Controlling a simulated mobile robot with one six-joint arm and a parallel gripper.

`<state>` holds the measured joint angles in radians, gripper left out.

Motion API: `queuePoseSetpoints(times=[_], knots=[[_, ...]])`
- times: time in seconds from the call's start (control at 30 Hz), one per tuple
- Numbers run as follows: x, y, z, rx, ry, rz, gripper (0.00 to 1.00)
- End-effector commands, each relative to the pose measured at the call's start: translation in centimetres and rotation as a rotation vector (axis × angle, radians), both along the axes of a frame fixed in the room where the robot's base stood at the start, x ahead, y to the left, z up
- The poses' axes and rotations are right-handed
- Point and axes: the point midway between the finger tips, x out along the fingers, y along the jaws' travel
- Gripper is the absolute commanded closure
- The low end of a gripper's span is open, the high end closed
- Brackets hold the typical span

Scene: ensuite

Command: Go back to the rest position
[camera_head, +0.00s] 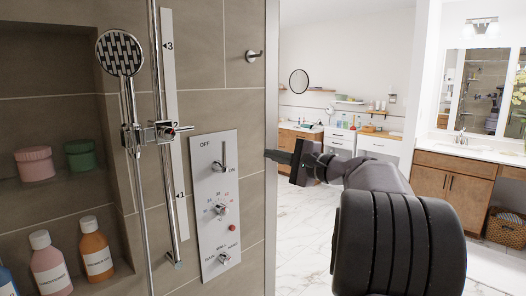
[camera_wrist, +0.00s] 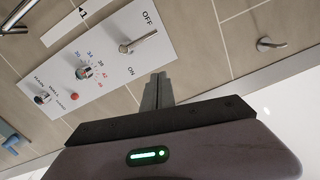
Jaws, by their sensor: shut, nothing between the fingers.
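My gripper (camera_head: 268,154) is at the centre of the head view, held out in front of the shower wall's right edge. In the wrist view its fingers (camera_wrist: 158,78) are together and empty, pointing toward the tiled wall. The white shower control panel (camera_head: 205,182) is to the left of the fingers in the head view. Its ON/OFF lever (camera_head: 223,160) stands nearest the fingers; it also shows in the wrist view (camera_wrist: 128,46). I cannot tell the exact gap between fingertips and wall, but they are apart from the lever.
A hand shower (camera_head: 120,54) hangs on a vertical rail at left. A niche holds tubs and bottles (camera_head: 96,256). A hook (camera_head: 253,55) sticks out of the wall above. Open marble floor (camera_head: 310,235) lies beyond, with a wooden vanity (camera_head: 455,185) at right.

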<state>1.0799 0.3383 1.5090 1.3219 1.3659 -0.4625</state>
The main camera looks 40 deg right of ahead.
Motion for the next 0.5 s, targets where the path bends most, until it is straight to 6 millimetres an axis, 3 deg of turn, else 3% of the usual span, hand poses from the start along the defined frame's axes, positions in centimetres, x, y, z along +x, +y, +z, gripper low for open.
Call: queuePoseSetpoints(times=[0.5], knots=[[-0.05,0.44,-0.05,-0.002,0.006,0.006,1.00]])
